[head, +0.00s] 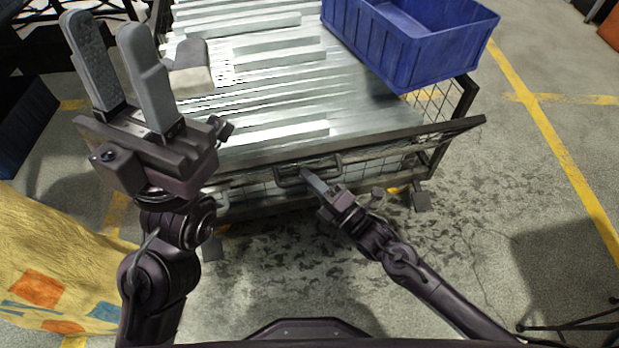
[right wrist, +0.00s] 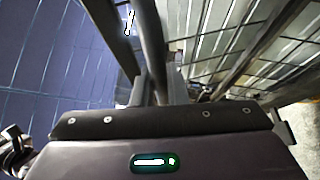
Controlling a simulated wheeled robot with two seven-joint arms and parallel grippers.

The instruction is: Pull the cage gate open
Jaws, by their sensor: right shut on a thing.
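The cage gate (head: 384,147) is a dark-framed wire mesh panel along the near side of a cage of galvanized brackets. Its top bar runs past the cage's right corner. A dark loop handle (head: 289,180) sits at the middle of its top. My right gripper (head: 308,176) is at the handle's right end, shut on it. In the right wrist view the handle (right wrist: 149,42) runs down between the fingers, which are partly hidden. My left gripper (head: 106,30) is raised at the upper left, fingers apart and empty, away from the gate.
Galvanized brackets (head: 280,58) lie in the cage. A blue bin (head: 410,50) stands on them at the back right. A yellow patterned cloth (head: 50,270) hangs at the left. The concrete floor (head: 300,270) before the gate is clear apart from my right arm. A dark stand's legs show at lower right.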

